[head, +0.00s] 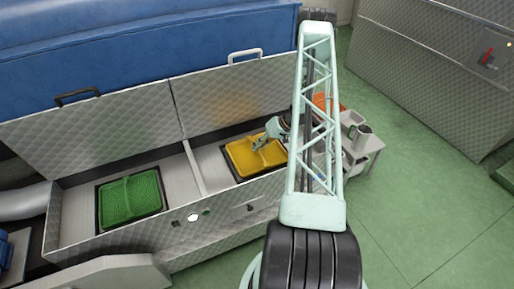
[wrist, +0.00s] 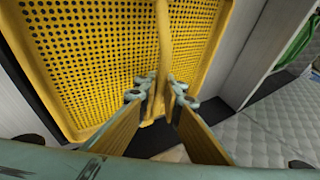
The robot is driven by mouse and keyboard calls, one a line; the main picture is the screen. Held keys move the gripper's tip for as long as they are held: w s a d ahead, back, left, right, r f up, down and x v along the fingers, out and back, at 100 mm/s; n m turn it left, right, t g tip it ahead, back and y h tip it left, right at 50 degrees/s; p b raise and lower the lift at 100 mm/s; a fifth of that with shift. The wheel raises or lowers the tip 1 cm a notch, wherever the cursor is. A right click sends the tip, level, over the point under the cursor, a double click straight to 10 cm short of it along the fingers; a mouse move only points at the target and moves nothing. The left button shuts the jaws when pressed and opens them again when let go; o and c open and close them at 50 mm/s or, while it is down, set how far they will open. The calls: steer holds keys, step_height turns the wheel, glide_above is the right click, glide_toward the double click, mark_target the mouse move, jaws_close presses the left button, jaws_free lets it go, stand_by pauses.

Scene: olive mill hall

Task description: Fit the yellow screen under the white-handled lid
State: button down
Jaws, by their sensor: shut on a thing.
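The yellow screen (head: 240,160) is in the right-hand bay, in front of the open lid (head: 235,98) with the white handle (head: 245,56). My gripper (head: 263,142) is shut on the middle rib of the yellow screen. In the wrist view, the fingers (wrist: 161,92) pinch that rib near one end of the perforated screen (wrist: 90,50). Dark frame or opening shows past the screen's edges. I cannot tell whether the screen is seated or slightly above its opening.
A green screen (head: 130,198) lies in the left bay under the open lid (head: 100,135) with a black handle (head: 77,97). A divider (head: 194,168) separates the bays. A small table with a jug (head: 362,138) stands to the right. Green floor is clear beyond it.

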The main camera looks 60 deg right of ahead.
steer(key=shift+f, duration=0.6)
stand_by(0.5)
steer(key=c, duration=2.7)
jaws_free()
steer(key=shift+v, duration=6)
steer(key=shift+w+r, duration=0.1)
